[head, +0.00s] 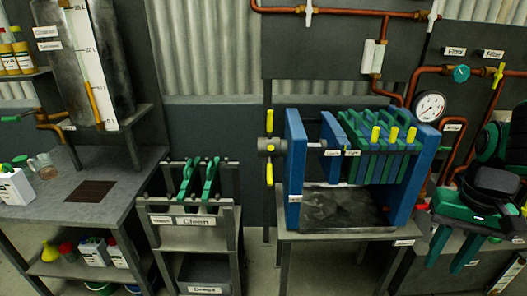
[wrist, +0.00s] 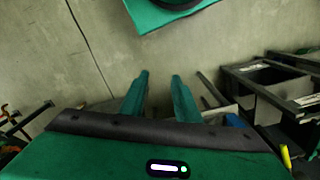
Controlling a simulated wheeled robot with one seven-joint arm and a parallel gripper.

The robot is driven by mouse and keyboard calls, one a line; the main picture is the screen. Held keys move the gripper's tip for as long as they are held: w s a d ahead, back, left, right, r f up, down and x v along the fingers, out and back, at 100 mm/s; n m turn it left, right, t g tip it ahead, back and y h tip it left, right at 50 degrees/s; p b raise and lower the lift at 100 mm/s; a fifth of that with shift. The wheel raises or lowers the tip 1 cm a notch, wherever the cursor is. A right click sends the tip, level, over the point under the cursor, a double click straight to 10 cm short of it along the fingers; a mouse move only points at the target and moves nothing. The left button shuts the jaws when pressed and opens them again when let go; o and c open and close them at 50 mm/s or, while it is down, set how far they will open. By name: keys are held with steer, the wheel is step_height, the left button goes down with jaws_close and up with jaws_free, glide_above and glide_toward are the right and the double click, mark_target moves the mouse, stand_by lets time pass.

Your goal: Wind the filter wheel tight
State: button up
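The filter wheel (head: 268,146) is a grey hub with a yellow handle above and another below, on the left side of the blue filter press (head: 296,170). A screw shaft runs from it toward a blue pressing plate (head: 333,138). Several green filter plates (head: 368,150), some with yellow grips, stand close together to the right of that plate; I cannot tell how tightly they are pressed. My gripper (head: 452,252) is at the lower right, well away from the wheel. In the wrist view its two green fingers (wrist: 157,85) are apart with nothing between them, above the floor.
A rack marked "Clean" (head: 195,220) holds two green plates (head: 200,180) left of the press. A bench (head: 85,205) with bottles stands farther left. Copper pipes, a pressure gauge (head: 430,107) and a teal valve (head: 461,73) are at the right. Floor shows between rack and press stand.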

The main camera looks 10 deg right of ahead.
steer(key=shift+s+r, duration=0.2)
steer(key=shift+r, duration=0.05)
steer(key=c, duration=0.5)
steer(key=w, duration=0.4)
steer(key=w+a+r+n+t, duration=0.1)
steer(key=w, duration=0.2)
steer(key=w+a+t, duration=0.1)
steer(key=w, duration=0.3)
steer(key=shift+w+r+n+h, duration=0.15)
steer(key=shift+w+n+h, duration=0.15)
steer(key=shift+n+h, duration=0.1)
jaws_close()
steer(key=r+n+t+y, duration=0.2)
steer(key=n+t+y, duration=0.1)
steer(key=n+t, duration=0.15)
glide_above(271, 183)
steer(key=s+d, duration=0.3)
steer(key=s, duration=0.6)
steer(key=shift+m, duration=0.25)
steer(key=x, duration=1.3)
steer(key=shift+w+f, duration=0.2)
steer(key=shift+f, duration=0.15)
